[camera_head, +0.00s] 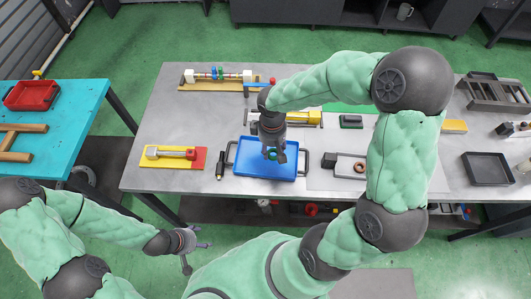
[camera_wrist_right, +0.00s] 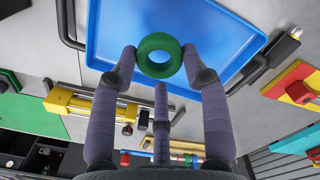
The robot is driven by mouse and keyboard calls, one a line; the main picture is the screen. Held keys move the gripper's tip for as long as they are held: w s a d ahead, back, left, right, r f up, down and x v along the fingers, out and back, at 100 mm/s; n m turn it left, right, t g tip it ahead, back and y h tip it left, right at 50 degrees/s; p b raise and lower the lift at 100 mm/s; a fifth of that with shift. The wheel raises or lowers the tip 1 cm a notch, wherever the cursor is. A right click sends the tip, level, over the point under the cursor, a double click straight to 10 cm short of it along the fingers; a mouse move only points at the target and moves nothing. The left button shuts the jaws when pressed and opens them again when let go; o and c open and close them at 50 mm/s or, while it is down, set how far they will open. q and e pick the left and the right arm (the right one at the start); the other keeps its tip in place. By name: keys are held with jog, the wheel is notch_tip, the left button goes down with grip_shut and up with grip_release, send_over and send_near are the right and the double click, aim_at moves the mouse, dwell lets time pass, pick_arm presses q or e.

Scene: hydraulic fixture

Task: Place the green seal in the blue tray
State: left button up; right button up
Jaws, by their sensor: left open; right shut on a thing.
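The blue tray (camera_head: 251,158) lies on the grey table in front of me, with dark handles at its sides. My right gripper (camera_head: 273,158) points down over the tray. In the right wrist view it is shut on the green seal (camera_wrist_right: 159,55), a ring held between its fingertips with the blue tray floor (camera_wrist_right: 205,22) behind it. I cannot tell the exact gap between seal and tray. My left gripper (camera_head: 194,244) is open and empty, low in front of the table and away from the tray.
A yellow-and-red fixture (camera_head: 172,157) and a black cylinder (camera_head: 220,164) are left of the tray. A grey block with a ring part (camera_head: 345,165) is to the right. A yellow fixture (camera_head: 300,118) stands behind. A red tray (camera_head: 32,95) sits on the cyan table.

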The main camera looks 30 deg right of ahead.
jog(key=w+f, duration=0.3)
jog(key=f, duration=0.1)
jog(key=shift+a+b, duration=0.25)
jog(key=shift+b, duration=0.15)
jog(key=shift+w+f+b, duration=0.2)
jog(key=shift+f+b, duration=0.3)
jog(key=shift+f, duration=1.1)
jog(key=shift+f, duration=0.2)
jog(key=o, duration=0.9)
jog(key=shift+r, duration=0.1)
jog(key=shift+o, duration=0.2)
jog(key=shift+r, duration=0.15)
jog(key=shift+r, duration=0.35)
notch_tip(320, 180, up, 11)
jog(key=p, duration=0.3)
jog(key=shift+a+r, duration=0.15)
